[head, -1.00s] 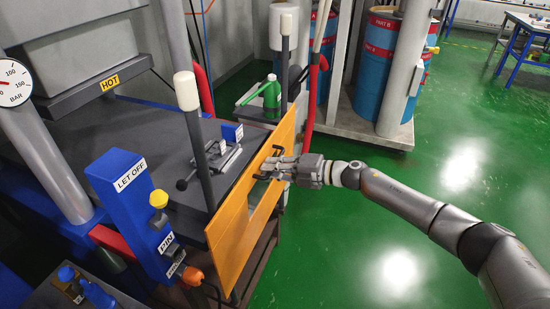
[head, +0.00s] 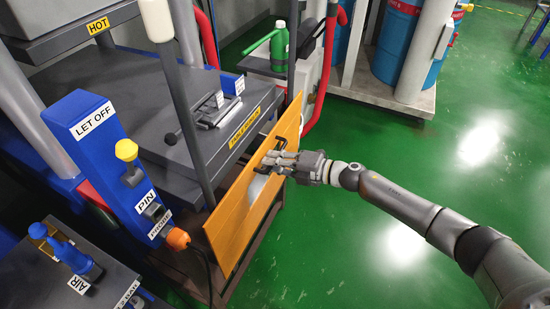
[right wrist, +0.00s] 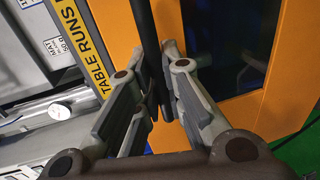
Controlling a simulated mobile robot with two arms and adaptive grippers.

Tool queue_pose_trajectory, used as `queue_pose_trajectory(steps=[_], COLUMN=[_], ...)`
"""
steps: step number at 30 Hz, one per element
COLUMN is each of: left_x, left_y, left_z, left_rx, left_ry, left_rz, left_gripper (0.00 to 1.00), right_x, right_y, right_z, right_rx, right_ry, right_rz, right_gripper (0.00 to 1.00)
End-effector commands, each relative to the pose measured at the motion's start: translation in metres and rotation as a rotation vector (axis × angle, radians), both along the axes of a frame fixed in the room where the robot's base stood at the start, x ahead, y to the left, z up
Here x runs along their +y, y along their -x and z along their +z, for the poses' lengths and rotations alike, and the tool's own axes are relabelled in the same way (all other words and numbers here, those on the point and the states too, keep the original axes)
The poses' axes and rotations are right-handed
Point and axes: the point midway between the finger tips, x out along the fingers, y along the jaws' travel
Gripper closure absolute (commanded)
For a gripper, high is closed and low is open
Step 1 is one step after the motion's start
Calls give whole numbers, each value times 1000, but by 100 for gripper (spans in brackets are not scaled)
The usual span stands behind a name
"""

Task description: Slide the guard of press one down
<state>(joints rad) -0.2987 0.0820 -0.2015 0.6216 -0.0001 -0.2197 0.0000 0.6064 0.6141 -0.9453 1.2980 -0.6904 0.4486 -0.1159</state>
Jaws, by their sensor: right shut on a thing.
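The guard of press one is an orange panel (head: 229,226) with a window, between two posts at the press's front. Its top edge is at or below the press table's front edge, and the table's yellow label (head: 245,129) shows above it. My right gripper (head: 270,161) is shut on the guard's black handle (right wrist: 147,30). In the right wrist view the fingers (right wrist: 164,80) close around the handle bar, with the orange guard (right wrist: 113,22) behind it. My left gripper is not in view.
A blue control box (head: 95,150) marked LET OFF and PIN stands left of the guard. A cart with AIR fittings (head: 75,252) is at lower left. Green floor is open at right.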

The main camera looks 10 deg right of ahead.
Motion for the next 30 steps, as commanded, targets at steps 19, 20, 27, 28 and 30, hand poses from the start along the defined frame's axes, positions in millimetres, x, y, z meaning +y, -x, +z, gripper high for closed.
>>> queue_pose_trajectory(steps=[19, 20, 27, 28, 30], left_x=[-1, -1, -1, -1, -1], left_y=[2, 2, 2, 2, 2], left_z=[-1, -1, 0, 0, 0], left_rx=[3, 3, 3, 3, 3], left_ry=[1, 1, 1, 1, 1], left_rz=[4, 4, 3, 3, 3], left_gripper=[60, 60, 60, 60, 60], right_x=[-2, -4, -32, -38, -50], right_y=[2, 3, 22, 25, 34], right_z=[-4, -4, 2, 3, 6], right_rx=[5, 4, 7, 7, 7], right_ry=[6, 7, 9, 8, 10], right_rz=[-1, -1, -2, -3, -3], right_gripper=[68, 68, 68, 68, 68])
